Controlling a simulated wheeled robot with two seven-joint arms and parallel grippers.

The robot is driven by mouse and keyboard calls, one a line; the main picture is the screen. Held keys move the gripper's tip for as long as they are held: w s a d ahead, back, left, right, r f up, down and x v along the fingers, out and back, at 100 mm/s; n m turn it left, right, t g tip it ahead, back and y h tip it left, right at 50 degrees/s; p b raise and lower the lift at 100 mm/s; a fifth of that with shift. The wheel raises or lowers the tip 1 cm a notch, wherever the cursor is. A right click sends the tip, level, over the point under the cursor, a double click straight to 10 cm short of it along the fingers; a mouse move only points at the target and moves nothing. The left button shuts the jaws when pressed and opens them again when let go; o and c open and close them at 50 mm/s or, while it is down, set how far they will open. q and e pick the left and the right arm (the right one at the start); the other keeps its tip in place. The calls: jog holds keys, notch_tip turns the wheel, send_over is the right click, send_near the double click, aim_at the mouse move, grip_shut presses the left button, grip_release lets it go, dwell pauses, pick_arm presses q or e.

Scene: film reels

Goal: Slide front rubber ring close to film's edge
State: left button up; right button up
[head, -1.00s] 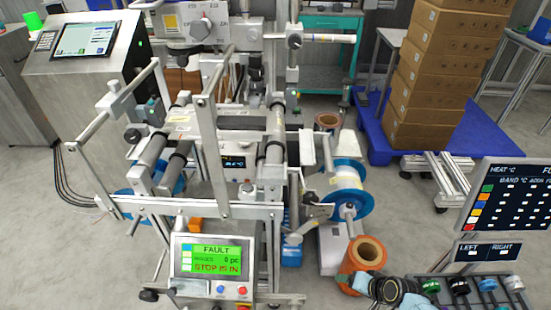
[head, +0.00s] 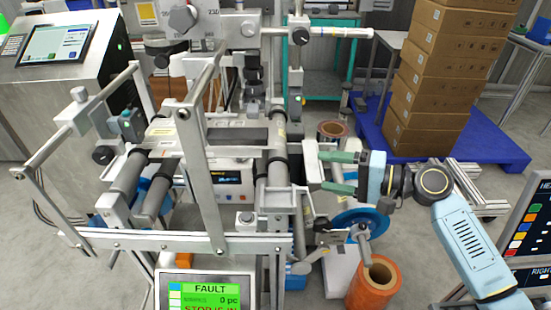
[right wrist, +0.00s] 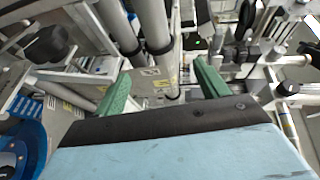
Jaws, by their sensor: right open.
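My right gripper (head: 322,171) is at the right side of the machine, its two green fingers open and pointing left toward the rollers. The fingers look empty. Grey rollers with dark rubber rings run through the machine; one dark ring (head: 277,151) sits on the right-hand roller, left of the fingertips. In the right wrist view, black rings (right wrist: 160,47) show on the rollers between and beyond the open fingers (right wrist: 163,68). None is visibly touched. The film and its edge cannot be made out clearly. My left gripper is not in view.
Metal frame bars (head: 205,160) and a plate (head: 312,163) stand close to the gripper. A blue reel (head: 360,223) and an orange roll (head: 372,287) lie below it. A green screen (head: 207,294) reads FAULT. Stacked boxes (head: 440,75) stand behind on a blue pallet.

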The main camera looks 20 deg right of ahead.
aim_at(287, 168)
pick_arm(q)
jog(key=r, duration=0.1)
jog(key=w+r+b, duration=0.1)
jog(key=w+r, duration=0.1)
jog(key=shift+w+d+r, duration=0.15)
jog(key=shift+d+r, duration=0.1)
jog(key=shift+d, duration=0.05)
pick_arm(e)
jog(key=x, duration=1.2)
jog(key=shift+a+f, duration=0.1)
jog(key=shift+a, duration=0.2)
